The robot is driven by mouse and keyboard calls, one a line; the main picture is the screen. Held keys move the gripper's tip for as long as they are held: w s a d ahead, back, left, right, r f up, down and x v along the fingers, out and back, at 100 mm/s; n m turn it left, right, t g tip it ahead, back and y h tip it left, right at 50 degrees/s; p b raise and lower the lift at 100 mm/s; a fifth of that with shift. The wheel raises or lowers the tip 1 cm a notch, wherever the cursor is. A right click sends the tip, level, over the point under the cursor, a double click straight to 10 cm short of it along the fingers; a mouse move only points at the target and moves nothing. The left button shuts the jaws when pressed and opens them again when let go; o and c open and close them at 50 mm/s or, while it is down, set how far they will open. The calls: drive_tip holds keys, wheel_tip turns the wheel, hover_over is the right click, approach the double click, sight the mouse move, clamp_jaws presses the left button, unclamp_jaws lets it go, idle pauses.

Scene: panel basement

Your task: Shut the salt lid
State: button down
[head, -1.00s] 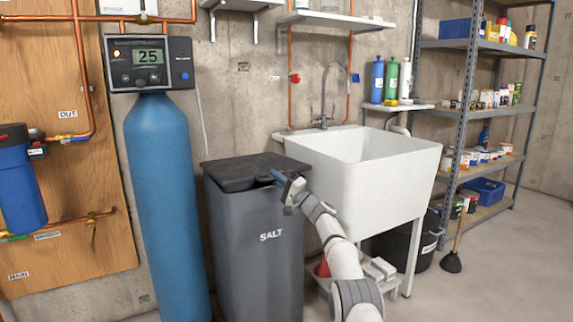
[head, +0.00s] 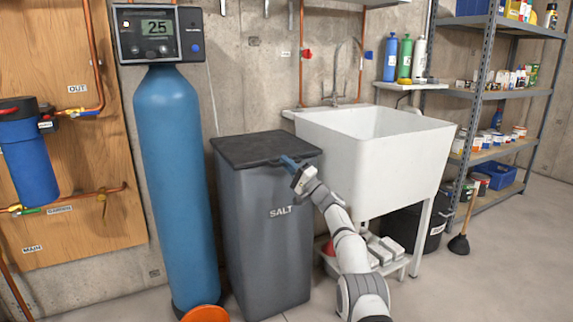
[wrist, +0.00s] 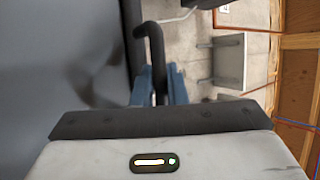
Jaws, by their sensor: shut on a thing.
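The grey salt bin (head: 266,240) stands between the blue tank and the white sink, with "SALT" on its front. Its dark lid (head: 258,147) lies flat across the top in the head view and looks down on the rim; a small gap could not be told. My gripper (head: 287,162) is at the lid's front right edge. In the wrist view, the blue fingers of my gripper (wrist: 158,88) are shut on a dark bent handle (wrist: 150,32) at the lid's edge. The exact contact is partly hidden.
The white sink (head: 375,160) stands close to the right of the bin and my arm. The blue tank (head: 172,170) with its control head is close on the left. An orange thing (head: 206,314) is on the floor in front. Open floor lies to the right.

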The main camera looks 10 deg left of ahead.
drive_tip(key=c, duration=1.5)
unclamp_jaws()
drive_tip(key=shift+w+d+f, duration=0.15)
drive_tip(key=shift+f, duration=0.5)
drive_tip(key=shift+o, duration=0.2)
drive_tip(key=shift+r, duration=0.15)
drive_tip(key=shift+r, duration=0.1)
drive_tip(key=v, duration=0.8)
drive_tip(key=shift+b, duration=0.45)
